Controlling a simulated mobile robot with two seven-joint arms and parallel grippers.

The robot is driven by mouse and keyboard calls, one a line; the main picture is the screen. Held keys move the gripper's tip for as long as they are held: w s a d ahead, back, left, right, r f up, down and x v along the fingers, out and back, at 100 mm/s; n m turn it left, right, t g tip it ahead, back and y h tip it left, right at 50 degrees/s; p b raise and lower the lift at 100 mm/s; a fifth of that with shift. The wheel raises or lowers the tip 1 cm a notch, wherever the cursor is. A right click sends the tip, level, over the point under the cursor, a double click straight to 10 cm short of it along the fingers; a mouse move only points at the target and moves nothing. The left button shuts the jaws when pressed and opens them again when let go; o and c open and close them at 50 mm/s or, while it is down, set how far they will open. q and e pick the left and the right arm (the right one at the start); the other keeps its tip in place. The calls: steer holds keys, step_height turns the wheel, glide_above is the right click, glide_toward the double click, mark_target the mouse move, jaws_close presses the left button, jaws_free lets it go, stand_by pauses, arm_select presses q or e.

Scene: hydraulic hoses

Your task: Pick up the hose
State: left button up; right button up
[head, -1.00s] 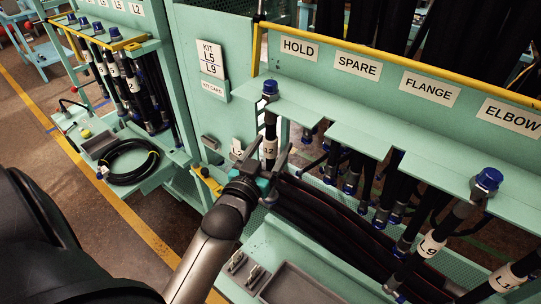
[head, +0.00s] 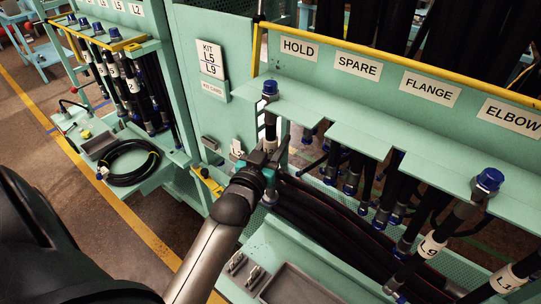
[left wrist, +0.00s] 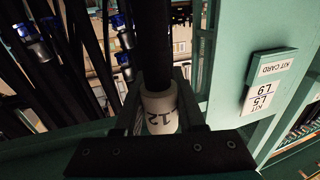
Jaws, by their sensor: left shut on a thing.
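A black hose (head: 270,122) with a blue cap (head: 270,88) hangs upright in a slot of the green shelf at the HOLD label. In the left wrist view the hose (left wrist: 152,45) runs down between the fingers, with a white sleeve (left wrist: 160,108) reading L12. My left gripper (head: 270,158) is shut on the hose at this sleeve, below the shelf. In the head view the fingers hide most of the sleeve. My right gripper is not in view.
Several other hoses hang to the right, one with a sleeve marked 9 (head: 431,245). Thick black hoses (head: 320,215) lie below them. A grey tray (head: 300,285) is at the front. A kit card panel (head: 210,60) stands left of the hose.

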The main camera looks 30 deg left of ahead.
arm_select(q)
jaws_close()
steer(key=shift+r, duration=0.15)
stand_by(0.4)
steer(key=shift+r, duration=0.25)
steer(key=s+a, duration=0.1)
steer(key=s, duration=1.7)
steer(key=shift+a, duration=0.2)
